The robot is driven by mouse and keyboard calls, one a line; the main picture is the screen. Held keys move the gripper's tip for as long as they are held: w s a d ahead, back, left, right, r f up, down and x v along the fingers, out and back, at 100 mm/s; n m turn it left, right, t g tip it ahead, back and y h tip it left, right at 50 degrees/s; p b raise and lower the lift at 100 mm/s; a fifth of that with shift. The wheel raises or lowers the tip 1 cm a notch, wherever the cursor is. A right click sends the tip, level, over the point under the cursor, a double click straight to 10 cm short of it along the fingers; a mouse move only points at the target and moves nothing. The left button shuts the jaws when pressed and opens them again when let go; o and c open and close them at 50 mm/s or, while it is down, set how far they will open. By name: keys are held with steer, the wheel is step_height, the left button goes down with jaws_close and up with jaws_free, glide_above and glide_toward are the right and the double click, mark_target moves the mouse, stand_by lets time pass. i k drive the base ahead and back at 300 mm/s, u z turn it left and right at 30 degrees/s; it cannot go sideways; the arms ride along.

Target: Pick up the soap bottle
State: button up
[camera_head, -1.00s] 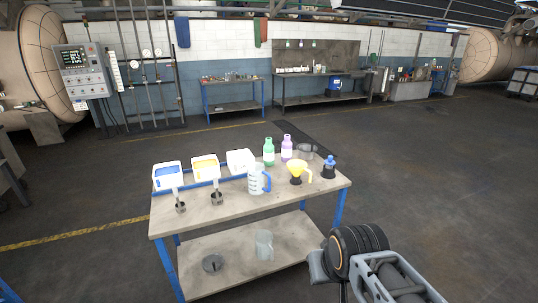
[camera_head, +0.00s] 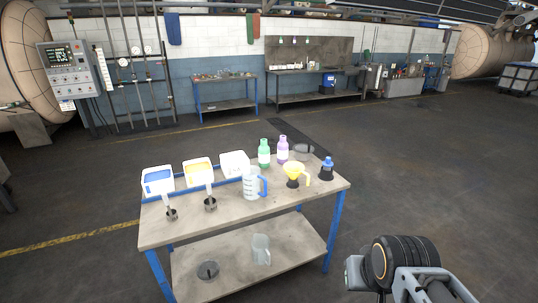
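Several bottle-like things stand on the worktable (camera_head: 225,222), and I cannot tell for sure which is the soap bottle. A green bottle (camera_head: 264,155) and a purple bottle (camera_head: 283,150), both with pale labels, stand side by side upright at the back right. A small dark bottle with a blue top (camera_head: 327,168) stands near the right end. Part of my arm shows at the lower right, right of the table and apart from all the bottles. The gripper's fingertips do not show.
The table also holds a clear jug with a blue handle (camera_head: 251,184), a yellow funnel-like vessel (camera_head: 293,172), white containers (camera_head: 158,180) and metal cups. A clear jug (camera_head: 261,250) stands on the lower shelf. The floor (camera_head: 440,190) to the right is clear.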

mark_target(264, 149)
steer(key=i, duration=1.5)
steer(key=u, duration=1.25)
steer(key=i, duration=0.5)
steer(key=u, duration=0.15)
